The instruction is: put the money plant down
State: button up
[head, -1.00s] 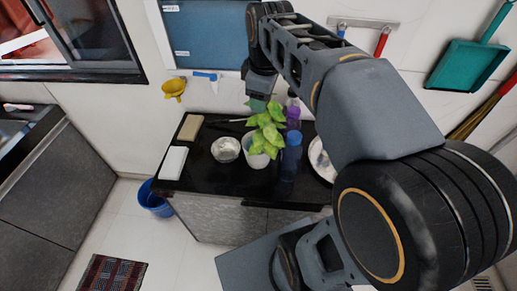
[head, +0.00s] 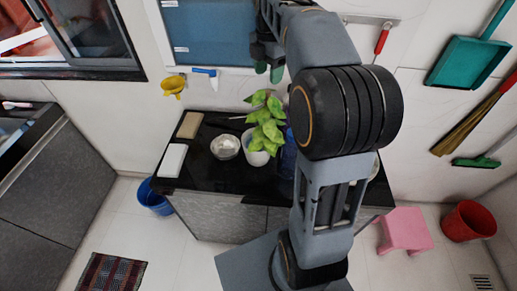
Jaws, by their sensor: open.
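The money plant (head: 265,130) has bright green leaves and stands upright in a white pot (head: 256,158) on the black counter (head: 205,180). My gripper (head: 268,72) is open, with greenish fingertips, above and behind the plant near the wall. It is apart from the plant and holds nothing that I can see. My arm covers the counter to the right of the plant.
A metal bowl (head: 225,147) stands just left of the pot. A white box (head: 172,160) and a tan block (head: 189,125) lie at the counter's left. A blue bottle (head: 287,160) is close right of the pot, partly hidden by my arm.

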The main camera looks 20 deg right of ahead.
aim_at(267, 94)
jog(key=shift+s+a+f, duration=0.1)
jog(key=shift+s+f, duration=0.05)
jog(key=shift+f, duration=3.6)
jog(key=shift+c, duration=0.4)
grip_shut()
jog(key=shift+r, duration=0.1)
